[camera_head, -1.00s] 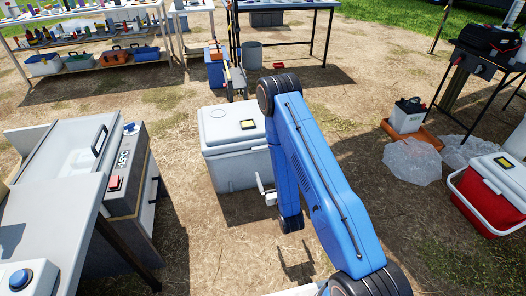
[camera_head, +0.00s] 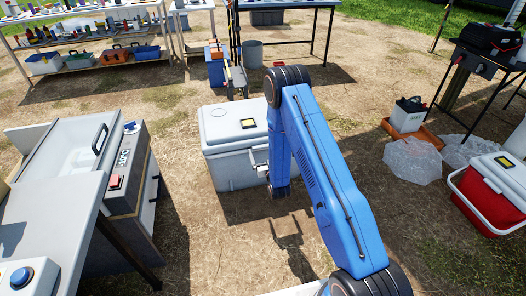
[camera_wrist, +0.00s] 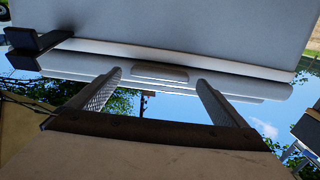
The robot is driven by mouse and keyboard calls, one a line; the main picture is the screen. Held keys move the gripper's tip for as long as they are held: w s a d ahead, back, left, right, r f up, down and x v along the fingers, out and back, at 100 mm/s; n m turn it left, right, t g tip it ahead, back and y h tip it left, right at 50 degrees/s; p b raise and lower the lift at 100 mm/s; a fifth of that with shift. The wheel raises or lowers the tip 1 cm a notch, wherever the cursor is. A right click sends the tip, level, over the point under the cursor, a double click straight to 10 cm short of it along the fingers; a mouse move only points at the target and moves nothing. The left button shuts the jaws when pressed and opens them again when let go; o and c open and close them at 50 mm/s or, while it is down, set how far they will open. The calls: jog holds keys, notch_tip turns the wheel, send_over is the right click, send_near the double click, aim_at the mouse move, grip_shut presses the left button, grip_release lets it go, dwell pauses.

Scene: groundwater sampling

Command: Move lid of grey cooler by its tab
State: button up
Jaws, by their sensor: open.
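The grey cooler (camera_head: 228,172) stands on the dirt ground, its pale lid (camera_head: 215,122) closed, with a small dark-and-yellow label on top. My gripper (camera_head: 257,161) is at the upper front of the cooler, near the lid's edge. In the wrist view the two ribbed fingers of my gripper (camera_wrist: 160,92) are spread apart and empty. The lid's tab (camera_wrist: 160,73) shows between and just beyond the fingertips, on the pale lid edge. I cannot tell whether a finger touches it. My blue arm hides the cooler's right side in the head view.
A grey chest freezer (camera_head: 80,160) and bench stand to the left. A red cooler (camera_head: 490,195), plastic bags (camera_head: 412,160) and an orange tray (camera_head: 412,133) are to the right. A blue bin (camera_head: 216,68) stands behind. The ground in front of the grey cooler is clear.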

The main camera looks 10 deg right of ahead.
jog(key=shift+w, duration=0.75)
jog(key=shift+c, duration=0.4)
